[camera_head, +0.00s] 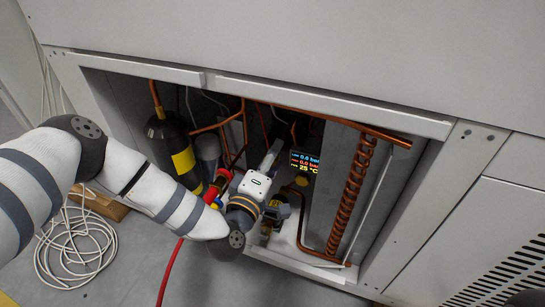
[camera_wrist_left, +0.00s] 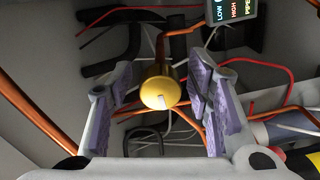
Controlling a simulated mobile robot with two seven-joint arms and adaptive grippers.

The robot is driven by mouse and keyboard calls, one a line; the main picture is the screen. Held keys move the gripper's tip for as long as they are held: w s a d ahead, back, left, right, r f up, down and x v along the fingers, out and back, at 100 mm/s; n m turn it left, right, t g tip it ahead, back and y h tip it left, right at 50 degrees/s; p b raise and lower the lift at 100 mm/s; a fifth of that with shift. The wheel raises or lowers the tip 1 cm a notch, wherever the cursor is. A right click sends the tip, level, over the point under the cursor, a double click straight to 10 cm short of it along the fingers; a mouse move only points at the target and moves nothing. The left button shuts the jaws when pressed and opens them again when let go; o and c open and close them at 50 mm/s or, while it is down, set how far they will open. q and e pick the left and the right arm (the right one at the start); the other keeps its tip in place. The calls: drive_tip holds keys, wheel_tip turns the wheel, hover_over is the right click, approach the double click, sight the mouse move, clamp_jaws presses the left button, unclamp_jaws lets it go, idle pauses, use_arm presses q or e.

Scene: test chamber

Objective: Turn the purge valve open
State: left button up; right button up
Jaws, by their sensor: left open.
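A yellow round knob (camera_wrist_left: 158,93) with a pale mark on its face, which looks like the purge valve, shows in the left wrist view. My left gripper (camera_wrist_left: 160,82) is open, with one purple-padded finger on each side of the knob in the picture. Gaps show on both sides, and how far the knob lies beyond the fingertips is hard to tell. My right gripper is not in view.
A small display (camera_head: 305,162) is beside the gripper. A copper coil (camera_head: 352,195) stands to the right, a black and yellow cylinder (camera_head: 172,145) to the left. Copper pipes and wires crowd the bay. The cabinet's upper edge (camera_head: 330,109) runs above. Coiled cable (camera_head: 75,250) lies on the floor.

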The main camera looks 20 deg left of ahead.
use_arm(q)
drive_tip(key=s, duration=1.2)
drive_tip(key=shift+a, duration=0.2)
